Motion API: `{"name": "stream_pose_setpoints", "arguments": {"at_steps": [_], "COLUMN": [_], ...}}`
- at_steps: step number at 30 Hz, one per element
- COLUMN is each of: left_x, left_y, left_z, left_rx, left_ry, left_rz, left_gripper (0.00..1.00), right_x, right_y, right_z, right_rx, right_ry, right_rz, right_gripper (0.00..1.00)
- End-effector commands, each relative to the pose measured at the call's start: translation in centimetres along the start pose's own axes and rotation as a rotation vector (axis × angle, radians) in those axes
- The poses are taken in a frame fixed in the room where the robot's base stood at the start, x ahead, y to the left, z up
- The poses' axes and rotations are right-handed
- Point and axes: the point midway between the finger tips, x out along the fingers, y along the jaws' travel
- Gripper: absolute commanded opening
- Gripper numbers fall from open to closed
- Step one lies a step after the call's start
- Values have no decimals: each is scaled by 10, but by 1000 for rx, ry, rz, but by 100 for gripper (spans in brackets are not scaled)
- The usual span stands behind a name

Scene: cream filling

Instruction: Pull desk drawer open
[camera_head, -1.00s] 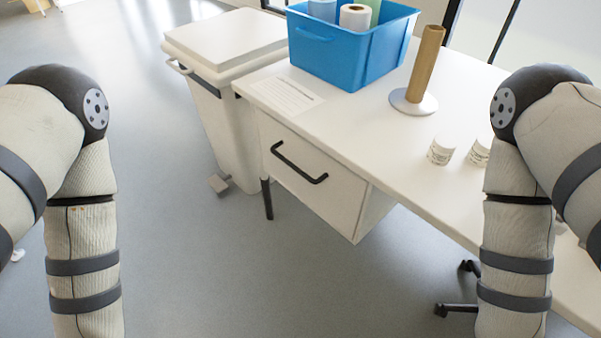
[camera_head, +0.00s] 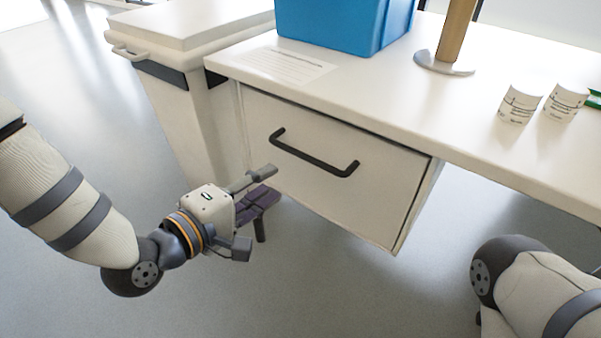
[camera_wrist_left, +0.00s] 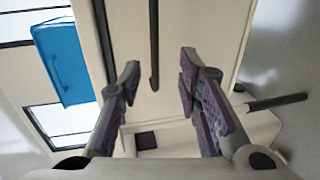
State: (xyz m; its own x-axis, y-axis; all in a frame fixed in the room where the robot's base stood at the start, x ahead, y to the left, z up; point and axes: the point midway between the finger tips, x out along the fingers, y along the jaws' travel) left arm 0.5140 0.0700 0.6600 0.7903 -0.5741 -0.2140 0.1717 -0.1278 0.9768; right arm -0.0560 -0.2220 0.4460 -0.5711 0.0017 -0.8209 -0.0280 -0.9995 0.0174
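The white desk drawer (camera_head: 300,185) is shut under the desk top, with a black bar handle (camera_head: 312,157) across its front. My left gripper (camera_head: 268,185) is in front of the drawer, below and left of the handle, and apart from it. In the left wrist view the two purple-padded fingers (camera_wrist_left: 160,85) are spread with nothing between them. The handle (camera_wrist_left: 154,45) shows there as a dark bar beyond the fingertips, in line with the gap. My right gripper is not in view; only part of my right arm shows at the lower right.
A white bin (camera_head: 180,90) stands left of the desk. On the desk top (camera_head: 390,105) are a paper sheet (camera_head: 285,65), a blue crate (camera_head: 345,25), a brown tube on a round base (camera_head: 445,65) and two small cups (camera_head: 520,106). The floor before the drawer is free.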

Motion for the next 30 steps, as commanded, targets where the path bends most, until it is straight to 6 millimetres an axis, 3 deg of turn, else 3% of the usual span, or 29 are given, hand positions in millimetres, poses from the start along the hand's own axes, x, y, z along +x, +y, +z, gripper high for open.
{"name": "stream_pose_setpoints", "arguments": {"at_steps": [5,12,16,21,27,28,30], "left_x": [25,86,109,121,121,121,121], "left_y": [8,6,6,8,9,9,9], "left_z": [0,0,0,0,-1,-1,-1], "left_rx": [-5,-5,-5,-7,-7,-7,-7], "left_ry": [-3,-3,-1,-1,0,0,0], "left_rz": [21,16,15,14,14,14,14], "left_gripper": [31,31,31,31,31,29,13], "right_x": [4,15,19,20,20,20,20], "right_y": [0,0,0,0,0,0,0], "right_z": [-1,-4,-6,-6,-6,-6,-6], "right_rx": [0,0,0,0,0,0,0], "right_ry": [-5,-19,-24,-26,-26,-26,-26], "right_rz": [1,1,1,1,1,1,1], "right_gripper": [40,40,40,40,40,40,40]}}
